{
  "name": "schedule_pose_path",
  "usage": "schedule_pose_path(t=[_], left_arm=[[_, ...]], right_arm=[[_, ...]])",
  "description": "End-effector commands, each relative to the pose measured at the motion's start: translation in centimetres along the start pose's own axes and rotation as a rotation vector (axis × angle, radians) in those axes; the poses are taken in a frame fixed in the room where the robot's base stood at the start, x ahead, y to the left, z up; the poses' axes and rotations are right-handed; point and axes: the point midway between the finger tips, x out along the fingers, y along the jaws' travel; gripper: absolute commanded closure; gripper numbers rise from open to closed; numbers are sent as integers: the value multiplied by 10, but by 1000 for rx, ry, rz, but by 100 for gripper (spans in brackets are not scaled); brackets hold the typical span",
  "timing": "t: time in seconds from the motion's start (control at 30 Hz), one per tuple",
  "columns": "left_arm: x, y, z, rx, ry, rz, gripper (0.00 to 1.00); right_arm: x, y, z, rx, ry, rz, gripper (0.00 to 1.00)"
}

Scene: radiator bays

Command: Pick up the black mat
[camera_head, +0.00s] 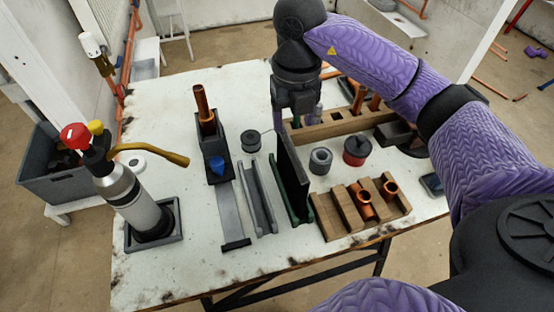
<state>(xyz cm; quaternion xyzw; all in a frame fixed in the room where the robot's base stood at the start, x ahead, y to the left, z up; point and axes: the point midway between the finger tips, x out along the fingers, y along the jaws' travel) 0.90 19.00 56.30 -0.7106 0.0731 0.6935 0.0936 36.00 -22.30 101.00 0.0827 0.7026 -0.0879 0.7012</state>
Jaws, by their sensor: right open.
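The black mat (290,172) stands upright as a thin dark panel, its lower edge at a green holder (302,203) on the white table. My right gripper (280,122) reaches down from the top, close to the mat's upper far end. It is open. Its fingertips are partly hidden, and I cannot tell whether they touch or straddle the mat. My left gripper is not in view.
The worn white table (180,263) holds a gas torch (132,195) at left, a grey channel rack (258,198), a wooden block with copper fittings (360,207), and a red-and-black tin (356,151). A long wooden rack (335,127) stands behind. The front left is clear.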

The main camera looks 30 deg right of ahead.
Motion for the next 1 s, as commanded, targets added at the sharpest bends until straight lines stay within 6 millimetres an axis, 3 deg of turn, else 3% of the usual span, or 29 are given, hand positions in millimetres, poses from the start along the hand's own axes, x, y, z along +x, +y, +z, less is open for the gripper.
schedule_pose_path(t=[0.4,0.7,1.0], left_arm=[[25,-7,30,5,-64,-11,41],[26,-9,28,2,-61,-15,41],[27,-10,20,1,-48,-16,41]], right_arm=[[85,7,-10,-5,5,4,35],[92,7,-10,-6,0,5,35],[92,7,-10,-6,1,6,99]])
